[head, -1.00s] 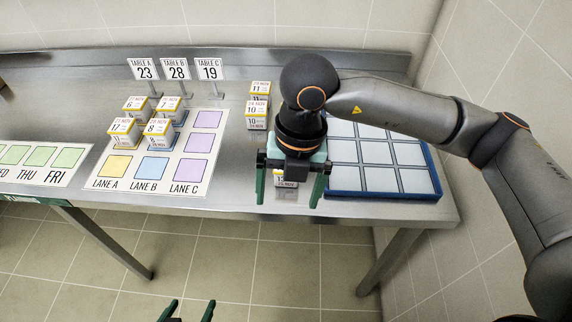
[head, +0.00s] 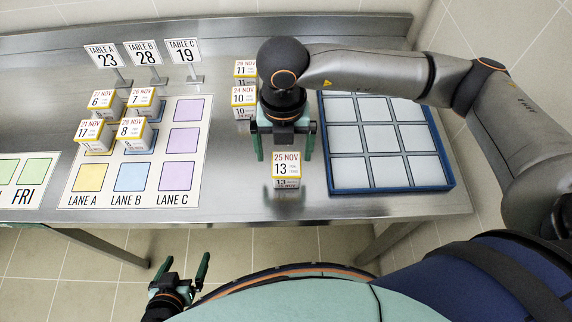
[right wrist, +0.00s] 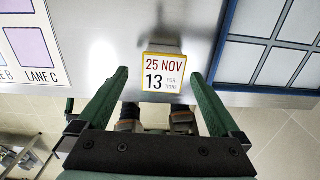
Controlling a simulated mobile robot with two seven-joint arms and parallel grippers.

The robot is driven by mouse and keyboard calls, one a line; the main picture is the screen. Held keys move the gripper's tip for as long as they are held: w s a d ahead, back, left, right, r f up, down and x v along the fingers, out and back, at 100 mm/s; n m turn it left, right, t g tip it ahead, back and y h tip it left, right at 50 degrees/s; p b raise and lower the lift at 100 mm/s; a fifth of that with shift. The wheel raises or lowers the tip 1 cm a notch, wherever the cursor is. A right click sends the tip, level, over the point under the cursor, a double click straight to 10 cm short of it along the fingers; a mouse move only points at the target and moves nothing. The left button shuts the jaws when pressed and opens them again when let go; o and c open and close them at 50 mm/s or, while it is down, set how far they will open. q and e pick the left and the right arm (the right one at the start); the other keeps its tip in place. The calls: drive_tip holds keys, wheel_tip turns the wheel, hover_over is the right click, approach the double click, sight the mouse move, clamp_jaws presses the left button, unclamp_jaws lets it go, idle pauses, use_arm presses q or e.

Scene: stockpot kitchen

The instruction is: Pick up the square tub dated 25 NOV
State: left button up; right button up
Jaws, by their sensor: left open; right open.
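The square tub dated 25 NOV (head: 286,168) stands on the steel table near its front edge, with a label reading 13 portions. In the right wrist view the tub (right wrist: 163,71) sits beyond the fingertips, roughly midway between them. My right gripper (head: 284,156) is open and empty, just behind the tub in the head view. Its two green fingers also show in the right wrist view (right wrist: 160,82), not touching the tub. My left gripper (head: 192,268) is open and empty, low in front of the table.
A blue-framed tray (head: 391,188) with grey squares lies right of the tub. The lane mat (head: 185,200) lies left, with several tubs and the table signs (head: 145,52) behind.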

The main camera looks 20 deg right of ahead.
sight(286, 163)
drive_tip(key=shift+s+d+f+p, duration=0.1)
drive_tip(key=shift+f+p, duration=0.1)
drive_tip(key=shift+f, duration=0.85)
drive_tip(key=shift+s+d+f+p, duration=0.1)
drive_tip(key=shift+s+f+p, duration=0.1)
drive_tip(key=shift+f, duration=0.85)
drive_tip(key=shift+s+f+p, duration=0.1)
drive_tip(key=shift+f+p, duration=0.1)
drive_tip(key=shift+f, duration=0.85)
drive_tip(key=shift+c, duration=0.2)
drive_tip(key=c, duration=1.4)
drive_tip(key=shift+r, duration=0.1)
drive_tip(key=shift+r, duration=0.1)
